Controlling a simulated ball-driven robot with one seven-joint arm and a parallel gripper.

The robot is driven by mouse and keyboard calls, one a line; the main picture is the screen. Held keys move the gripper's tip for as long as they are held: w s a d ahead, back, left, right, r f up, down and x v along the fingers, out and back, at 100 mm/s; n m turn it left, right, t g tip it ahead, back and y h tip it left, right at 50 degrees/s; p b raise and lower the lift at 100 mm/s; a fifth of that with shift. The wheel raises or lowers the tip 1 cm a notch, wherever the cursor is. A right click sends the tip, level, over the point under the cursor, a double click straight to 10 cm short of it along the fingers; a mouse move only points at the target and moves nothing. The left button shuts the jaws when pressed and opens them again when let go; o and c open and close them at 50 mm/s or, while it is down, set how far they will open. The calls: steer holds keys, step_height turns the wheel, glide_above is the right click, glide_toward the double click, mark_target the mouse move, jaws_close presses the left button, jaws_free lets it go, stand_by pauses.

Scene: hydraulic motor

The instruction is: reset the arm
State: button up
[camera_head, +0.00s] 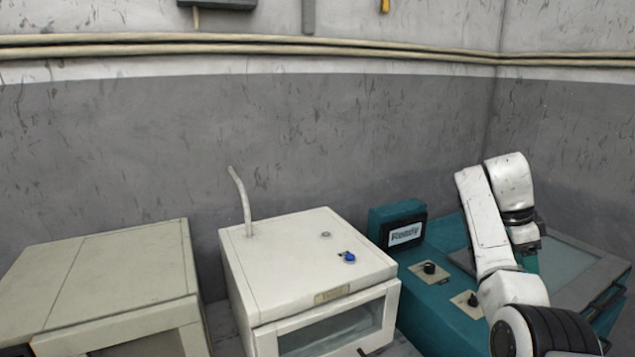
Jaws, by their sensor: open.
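My white arm with black joints rises at the right and bends over at the top. My gripper (526,246) is at its lower end, pointing down over the teal machine (437,301). It is open, small and partly hidden by my own forearm. I see nothing held in it. I cannot tell how far it is above the machine's surface.
The teal machine has a display reading "Ready" (405,234), two black knobs and a grey framed lid (590,250). A white cabinet (300,265) with a blue knob, a bent pipe and a glazed front stands mid-picture. A beige cabinet (120,270) is at left. Walls stand close behind.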

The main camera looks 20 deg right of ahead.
steer(key=s+a+f+n+t, duration=0.2)
steer(key=a+f+n+t, duration=0.2)
steer(key=a+f+n, duration=1.3)
steer(key=s+a+f+n+t+y, duration=0.25)
steer(key=s+a+n, duration=0.25)
steer(key=s+a, duration=0.4)
steer(key=s+a+f+n+t+y, duration=0.1)
steer(key=s+a+f+n+t, duration=0.2)
steer(key=s+a, duration=0.65)
steer(key=s+f+g+b, duration=0.2)
steer(key=s+f+b, duration=0.2)
steer(key=f, duration=0.4)
steer(key=s+f+g+b, duration=0.3)
steer(key=f+b, duration=0.3)
steer(key=f, duration=0.2)
steer(key=shift+s+a+g, duration=0.2)
steer(key=shift+s+g, duration=0.15)
steer(key=shift+s, duration=0.15)
steer(key=shift+f, duration=0.1)
